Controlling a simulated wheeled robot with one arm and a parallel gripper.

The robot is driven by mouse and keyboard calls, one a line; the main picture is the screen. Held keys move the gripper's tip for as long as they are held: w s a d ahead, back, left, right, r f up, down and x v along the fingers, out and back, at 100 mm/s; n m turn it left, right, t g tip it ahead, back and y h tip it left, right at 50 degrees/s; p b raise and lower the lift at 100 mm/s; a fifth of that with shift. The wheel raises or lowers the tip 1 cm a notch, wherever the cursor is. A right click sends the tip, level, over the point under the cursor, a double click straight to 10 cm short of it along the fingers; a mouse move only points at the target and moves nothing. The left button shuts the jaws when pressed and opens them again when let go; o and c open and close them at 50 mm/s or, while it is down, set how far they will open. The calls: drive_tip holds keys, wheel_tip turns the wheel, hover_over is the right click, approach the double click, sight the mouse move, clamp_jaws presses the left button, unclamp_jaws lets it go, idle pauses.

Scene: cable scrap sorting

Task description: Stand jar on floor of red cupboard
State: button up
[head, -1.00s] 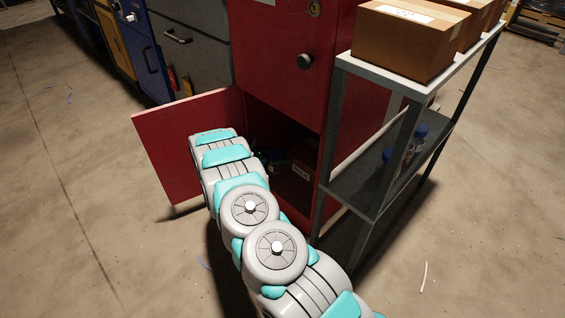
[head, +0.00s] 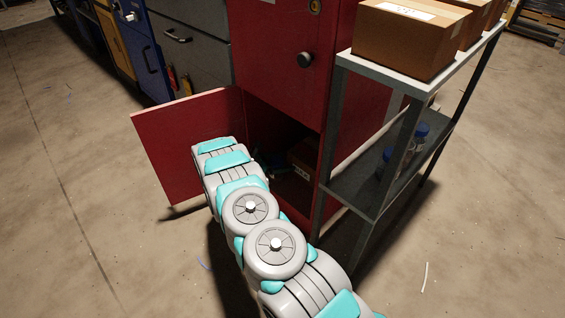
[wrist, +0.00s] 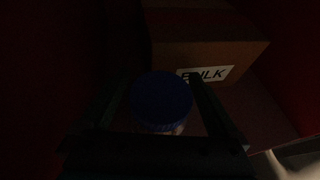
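The jar (wrist: 161,100) has a ribbed blue lid and is seen from above in the dark wrist view, with its body mostly hidden below the lid. My gripper (wrist: 160,84) has one finger on each side of the jar and looks closed on it. The red cupboard (head: 280,60) has its lower compartment open. My arm reaches into that compartment, and my gripper is hardly visible in the head view. Whether the jar's base touches the cupboard floor (wrist: 262,118) is too dark to tell.
A brown box marked BULK (wrist: 205,55) stands just beyond the jar inside the cupboard. The open red door (head: 178,140) is left of my arm. A grey shelf rack (head: 355,185) with cartons (head: 405,38) and blue-lidded jars (head: 418,137) stands at right.

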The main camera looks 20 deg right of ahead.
drive_tip(key=shift+r, duration=0.1)
drive_tip(key=shift+a+r, duration=0.1)
drive_tip(key=shift+a, duration=0.05)
drive_tip(key=v, duration=1.1)
drive_tip(key=shift+a+r+p, duration=0.15)
drive_tip(key=shift+a+p, duration=0.1)
drive_tip(key=shift+p, duration=0.1)
drive_tip(key=shift+s, duration=0.25)
